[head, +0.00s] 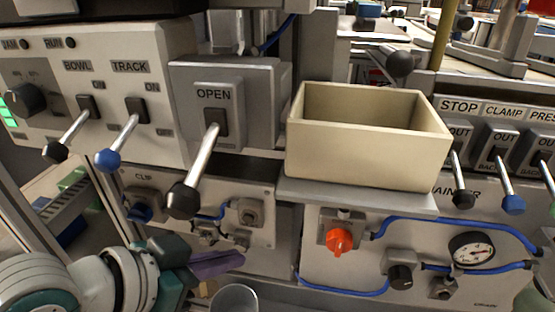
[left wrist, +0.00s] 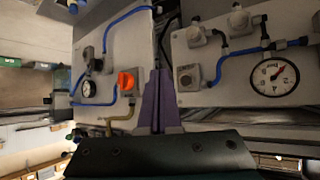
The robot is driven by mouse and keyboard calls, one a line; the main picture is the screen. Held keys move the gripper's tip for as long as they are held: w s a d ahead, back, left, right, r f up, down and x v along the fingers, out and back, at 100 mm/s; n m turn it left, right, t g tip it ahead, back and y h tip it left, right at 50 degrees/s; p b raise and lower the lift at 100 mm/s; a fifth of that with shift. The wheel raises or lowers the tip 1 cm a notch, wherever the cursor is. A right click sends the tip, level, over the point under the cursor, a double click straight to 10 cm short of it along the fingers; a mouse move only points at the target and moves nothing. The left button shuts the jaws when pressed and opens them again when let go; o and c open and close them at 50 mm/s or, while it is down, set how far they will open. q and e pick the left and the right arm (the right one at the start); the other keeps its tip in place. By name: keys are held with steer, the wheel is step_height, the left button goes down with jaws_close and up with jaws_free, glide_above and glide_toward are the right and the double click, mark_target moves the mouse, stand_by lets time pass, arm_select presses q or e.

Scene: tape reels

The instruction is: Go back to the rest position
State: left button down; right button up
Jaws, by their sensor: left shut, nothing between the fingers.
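My left gripper (head: 218,263) comes in from the lower left of the head view, in front of the lower panels. Its purple fingers are together with nothing between them. In the left wrist view the shut fingers (left wrist: 158,88) point at the gap between two panels with blue hoses and gauges. It looks apart from the panels and levers. My right gripper does not show in either view.
An empty beige bin (head: 368,160) sits on a ledge at the centre. Levers marked BOWL, TRACK and OPEN (head: 200,165) jut out above my left gripper. An orange knob (head: 340,241) and a gauge (head: 471,250) are at lower right. A metal cup (head: 234,298) stands close below the fingers.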

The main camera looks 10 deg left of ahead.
arm_select(q)
steer(key=shift+s, duration=0.25)
steer(key=shift+d, duration=0.1)
steer(key=s+d+r+g, duration=0.2)
steer(key=s+d, duration=0.2)
steer(key=s, duration=0.2)
steer(key=s+a+r+n+g+y, duration=0.3)
steer(key=s+a+r+n+y, duration=0.15)
steer(key=s+a, duration=0.65)
step_height(320, 180, up, 62)
steer(key=s+y+p, duration=0.1)
steer(key=p, duration=6)
steer(key=shift+s+d+f+p, duration=0.2)
steer(key=shift+s+f+p, duration=0.05)
steer(key=shift+p, duration=0.1)
